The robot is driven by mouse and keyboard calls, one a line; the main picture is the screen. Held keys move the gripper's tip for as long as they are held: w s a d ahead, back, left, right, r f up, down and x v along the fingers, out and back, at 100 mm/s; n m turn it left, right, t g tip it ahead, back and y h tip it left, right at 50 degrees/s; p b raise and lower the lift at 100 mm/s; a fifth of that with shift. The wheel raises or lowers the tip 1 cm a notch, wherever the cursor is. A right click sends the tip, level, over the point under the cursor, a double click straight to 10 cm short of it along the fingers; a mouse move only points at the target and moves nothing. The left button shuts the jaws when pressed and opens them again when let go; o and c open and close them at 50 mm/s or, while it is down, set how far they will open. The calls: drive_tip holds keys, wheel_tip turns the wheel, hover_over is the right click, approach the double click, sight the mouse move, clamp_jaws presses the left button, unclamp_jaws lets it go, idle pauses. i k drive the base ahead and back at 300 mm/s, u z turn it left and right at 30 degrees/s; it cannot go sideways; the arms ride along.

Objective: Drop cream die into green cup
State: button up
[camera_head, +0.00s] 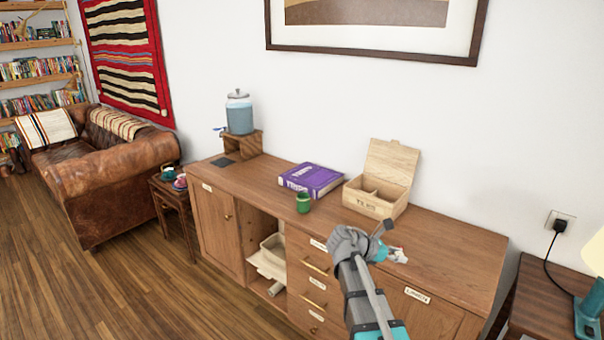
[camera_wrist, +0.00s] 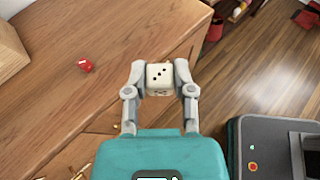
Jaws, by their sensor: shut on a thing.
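The cream die (camera_wrist: 159,75) with dark pips is between the two fingers of my gripper (camera_wrist: 160,80) in the wrist view. The fingers are shut on its sides, above the front edge of the wooden cabinet. In the head view my gripper (camera_head: 396,255) is over the right part of the cabinet, and the die is too small there to make out clearly. The green cup (camera_head: 303,203) stands upright on the cabinet top, left of my gripper and in front of a purple book. Its inside cannot be seen well.
A red die (camera_wrist: 86,66) lies on the cabinet top. An open-lidded wooden box (camera_head: 372,208) stands behind and left of my gripper. The purple book (camera_head: 310,179) lies behind the cup. A blue drink dispenser (camera_head: 239,115) stands at the far left on a wooden stand.

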sight(303, 210)
drive_tip(key=u, duration=0.4)
drive_tip(key=k, duration=0.45)
drive_tip(key=u, duration=0.95)
drive_tip(key=k, duration=0.75)
drive_tip(key=u, duration=0.65)
drive_tip(key=i, duration=1.3)
drive_tip(key=z, duration=0.4)
drive_tip(key=i, duration=1.2)
drive_tip(key=z, duration=0.75)
